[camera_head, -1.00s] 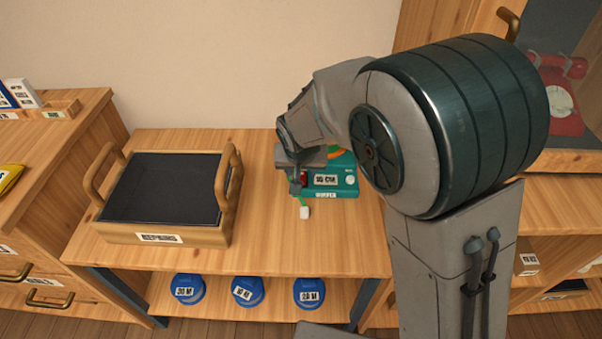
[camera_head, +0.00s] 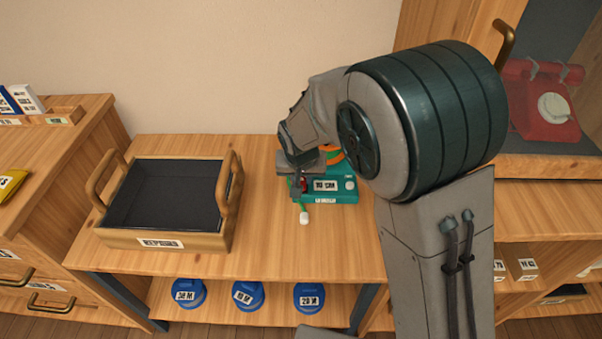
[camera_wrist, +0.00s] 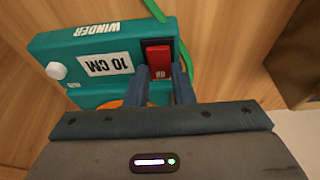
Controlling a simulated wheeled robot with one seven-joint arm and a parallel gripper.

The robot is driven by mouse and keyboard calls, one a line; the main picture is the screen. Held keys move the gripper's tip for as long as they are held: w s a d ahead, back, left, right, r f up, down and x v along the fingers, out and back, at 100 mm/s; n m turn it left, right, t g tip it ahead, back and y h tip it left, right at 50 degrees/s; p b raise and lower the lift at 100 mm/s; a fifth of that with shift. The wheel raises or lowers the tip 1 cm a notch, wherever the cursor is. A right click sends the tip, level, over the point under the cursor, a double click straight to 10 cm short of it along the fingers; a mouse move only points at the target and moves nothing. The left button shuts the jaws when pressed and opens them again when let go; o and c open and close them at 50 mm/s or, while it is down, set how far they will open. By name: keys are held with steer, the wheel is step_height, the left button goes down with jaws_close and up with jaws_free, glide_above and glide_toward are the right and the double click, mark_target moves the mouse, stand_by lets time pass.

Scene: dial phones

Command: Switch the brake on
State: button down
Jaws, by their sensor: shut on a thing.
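A teal winder (camera_head: 338,192) stands on the wooden bench under my arm, partly hidden by my gripper (camera_head: 298,184). In the wrist view the winder (camera_wrist: 105,42) carries a "10 CM" label, a white knob and a red switch (camera_wrist: 159,59) in a dark slot at its corner. The fingers of my gripper (camera_wrist: 161,80) lie on either side of the red switch and are shut on it. The switch's small lettering is too small to read.
A wooden tray with a dark inside and two handles (camera_head: 165,242) stands to the left on the bench. Several blue labelled round objects (camera_head: 248,293) lie on the shelf below. A red phone (camera_head: 543,112) stands in a cabinet at the right.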

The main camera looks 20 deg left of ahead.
steer(key=g+p, duration=0.1)
steer(key=p, duration=0.2)
steer(key=shift+w+r+g, duration=0.25)
steer(key=shift+w+g, duration=0.05)
steer(key=shift+g, duration=0.1)
steer(key=shift+w+f+g+h+p, duration=0.1)
steer(key=shift+f+g+h+p, duration=0.15)
steer(key=shift+g+p, duration=0.2)
steer(key=shift+a, duration=0.1)
steer(key=c, duration=1.2)
jaws_free()
steer(key=shift+c, duration=0.2)
step_height(320, 180, up, 14)
steer(key=s+p, duration=0.1)
steer(key=shift+s+d+p, duration=0.2)
steer(key=shift+p, duration=0.2)
